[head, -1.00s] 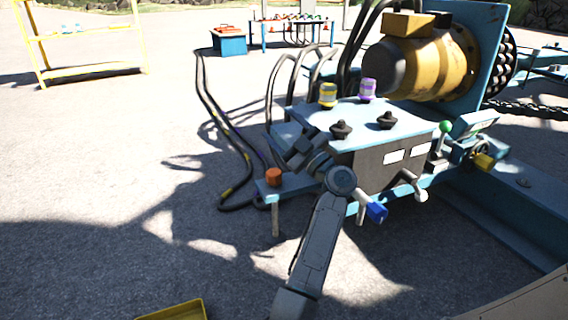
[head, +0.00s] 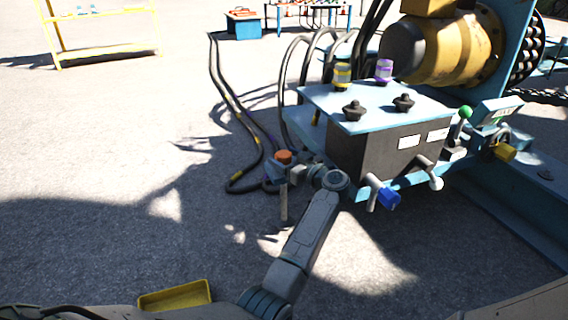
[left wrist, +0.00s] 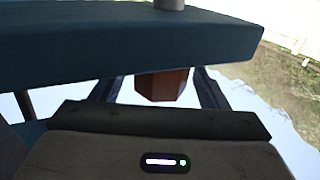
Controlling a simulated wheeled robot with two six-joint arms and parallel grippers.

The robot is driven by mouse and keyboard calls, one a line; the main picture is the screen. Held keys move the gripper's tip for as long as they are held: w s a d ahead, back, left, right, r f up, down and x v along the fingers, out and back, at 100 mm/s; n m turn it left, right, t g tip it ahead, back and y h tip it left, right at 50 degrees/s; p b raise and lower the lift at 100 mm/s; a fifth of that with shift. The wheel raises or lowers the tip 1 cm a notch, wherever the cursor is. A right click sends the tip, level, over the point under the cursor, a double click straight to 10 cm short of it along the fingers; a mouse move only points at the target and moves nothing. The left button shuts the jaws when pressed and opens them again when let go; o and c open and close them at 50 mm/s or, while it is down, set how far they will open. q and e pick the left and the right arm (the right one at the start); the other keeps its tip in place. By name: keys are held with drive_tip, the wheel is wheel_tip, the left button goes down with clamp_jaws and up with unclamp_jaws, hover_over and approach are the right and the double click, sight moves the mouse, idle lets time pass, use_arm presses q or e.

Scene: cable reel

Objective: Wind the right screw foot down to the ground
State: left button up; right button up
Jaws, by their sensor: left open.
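The screw foot has an orange knob (head: 284,156) on top of a blue arm of the reel frame, with a pale leg (head: 284,204) hanging below. I cannot tell whether the leg's lower end touches the ground. My left gripper (head: 290,168) is at the knob in the head view and partly hides the blue arm. In the left wrist view the orange knob (left wrist: 162,86) shows between the two open dark fingers, with gaps at both sides. The blue beam (left wrist: 130,45) crosses above it in that picture. My right gripper is out of view.
A control box (head: 385,140) with black knobs and levers stands right of the gripper; a blue-handled valve (head: 388,198) is close to my arm. Black hoses (head: 237,120) lie behind on the ground. A yellow tray (head: 175,296) lies at the front.

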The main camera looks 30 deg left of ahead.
use_arm(q)
drive_tip(key=shift+w+a, duration=0.1)
drive_tip(key=shift+a, duration=0.3)
